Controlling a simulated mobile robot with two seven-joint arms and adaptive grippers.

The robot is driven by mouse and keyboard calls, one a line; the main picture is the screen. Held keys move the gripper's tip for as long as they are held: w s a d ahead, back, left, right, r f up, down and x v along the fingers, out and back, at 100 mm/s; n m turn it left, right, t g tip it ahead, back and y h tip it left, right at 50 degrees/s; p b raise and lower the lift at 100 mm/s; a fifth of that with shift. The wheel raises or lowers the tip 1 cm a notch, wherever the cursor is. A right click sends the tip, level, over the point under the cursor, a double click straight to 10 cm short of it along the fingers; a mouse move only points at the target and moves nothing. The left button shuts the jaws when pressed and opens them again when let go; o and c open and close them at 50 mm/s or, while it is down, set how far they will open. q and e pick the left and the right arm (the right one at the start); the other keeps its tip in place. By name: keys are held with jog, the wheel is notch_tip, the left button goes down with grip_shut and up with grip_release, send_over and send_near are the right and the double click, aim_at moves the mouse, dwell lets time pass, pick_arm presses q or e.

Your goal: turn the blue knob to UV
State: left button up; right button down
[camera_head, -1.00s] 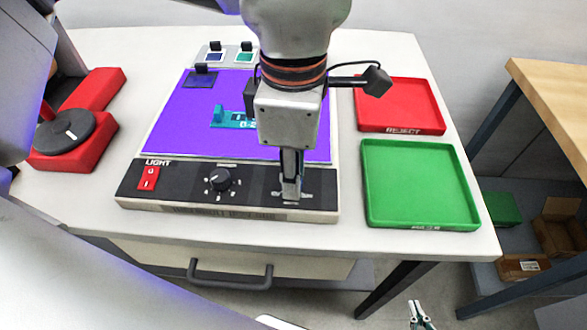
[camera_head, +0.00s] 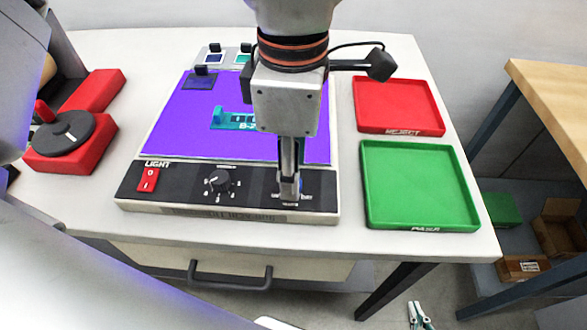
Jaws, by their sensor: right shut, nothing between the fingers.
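My right gripper (camera_head: 289,194) points down at the right part of the black control panel (camera_head: 250,191), along the front of the light box. Its fingers are shut with nothing between them, and the tips are at or just above the panel. They cover the spot where the blue knob seems to be; only a trace of blue shows beside the tips, so I cannot tell where it points or whether I touch it. White markings show around the fingertips.
A black dial (camera_head: 219,181) and a red LIGHT switch (camera_head: 148,180) sit left on the panel. The light surface (camera_head: 190,125) glows violet, with a teal piece (camera_head: 233,119) on it. A red REJECT tray (camera_head: 397,105) and a green tray (camera_head: 418,187) stand right.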

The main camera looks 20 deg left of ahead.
pick_arm(q)
notch_tip(320, 180, up, 10)
dwell(0.4)
jog(key=shift+s, duration=0.1)
